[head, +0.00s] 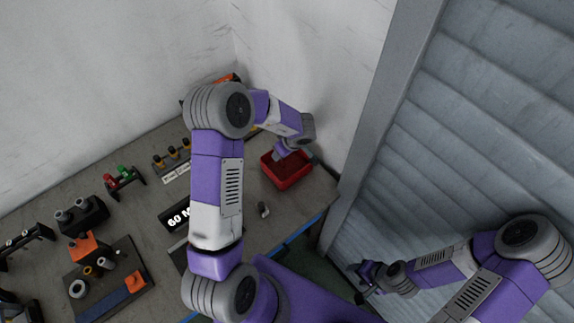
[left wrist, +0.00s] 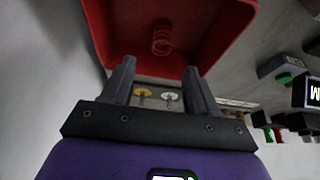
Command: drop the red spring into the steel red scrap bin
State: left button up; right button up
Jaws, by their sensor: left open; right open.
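The red scrap bin (head: 288,182) stands at the right end of the bench, near the wall corner; it also fills the top of the left wrist view (left wrist: 222,40). The red spring (left wrist: 162,38) shows inside the bin's outline in the left wrist view, clear of my fingers. I cannot tell whether it rests on the bin floor. My left gripper (left wrist: 159,66) is open and empty at the bin; in the head view its fingers are mostly hidden by the arm. My right gripper (head: 364,284) is open and empty, off the bench at the lower right.
A small grey part (head: 263,209) stands on the bench in front of the bin. A black fixture with orange blocks (head: 112,280) and a rack with red and green pieces (head: 124,178) are to the left. A ribbed shutter (head: 480,130) borders the right side.

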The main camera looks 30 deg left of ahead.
pick_arm(q)
jog(key=p+v, duration=0.1)
jog(key=v, duration=0.5)
jog(key=shift+r, duration=0.2)
